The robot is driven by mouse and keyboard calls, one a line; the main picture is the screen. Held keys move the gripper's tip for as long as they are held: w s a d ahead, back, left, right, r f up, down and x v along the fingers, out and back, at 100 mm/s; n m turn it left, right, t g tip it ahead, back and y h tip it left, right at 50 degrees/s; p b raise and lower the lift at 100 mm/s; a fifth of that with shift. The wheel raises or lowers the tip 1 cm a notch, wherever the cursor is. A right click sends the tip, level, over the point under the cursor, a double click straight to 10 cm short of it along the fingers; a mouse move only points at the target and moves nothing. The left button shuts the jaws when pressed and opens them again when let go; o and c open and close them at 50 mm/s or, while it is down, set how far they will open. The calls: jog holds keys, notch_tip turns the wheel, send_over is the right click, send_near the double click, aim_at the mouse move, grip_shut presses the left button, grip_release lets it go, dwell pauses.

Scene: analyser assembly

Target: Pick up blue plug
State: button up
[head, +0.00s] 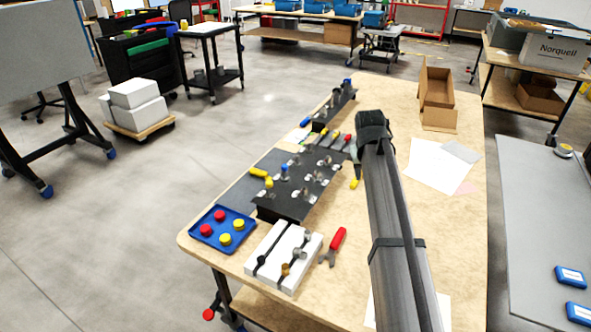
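In the head view a small blue plug (284,170) stands upright on the black board (290,207) on the wooden table, among several grey metal fittings. Another small blue piece (347,83) tops a fitting on the black rack at the table's far end; I cannot tell its exact kind. My arm rises from the bottom of the picture, right of the board, and ends in a dark joint. I make out no gripper fingers; they may be hidden behind that joint. I cannot see whether anything is held.
A blue tray (207,240) with red and yellow round pieces lies at the table's front left. Beside it are a white block (270,268) with black grooves and red-handled pliers (334,243). Paper sheets (440,170) and an open cardboard box (437,90) lie to the right.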

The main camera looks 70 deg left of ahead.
aim_at(285, 166)
jog(key=s+a+r+n+g+y, duration=0.1)
jog(key=s+a+r+g, duration=0.15)
jog(key=s+a, duration=0.6)
jog(key=s+a+r+n+g+y, duration=0.15)
jog(key=s+a+r, duration=0.3)
jog(key=s, duration=0.75)
jog(key=shift+t+h, duration=0.35)
jog(key=shift+t, duration=0.15)
jog(key=x, duration=1.4)
jog(key=shift+a+r, duration=0.1)
jog(key=shift+a, duration=0.1)
grip_shut()
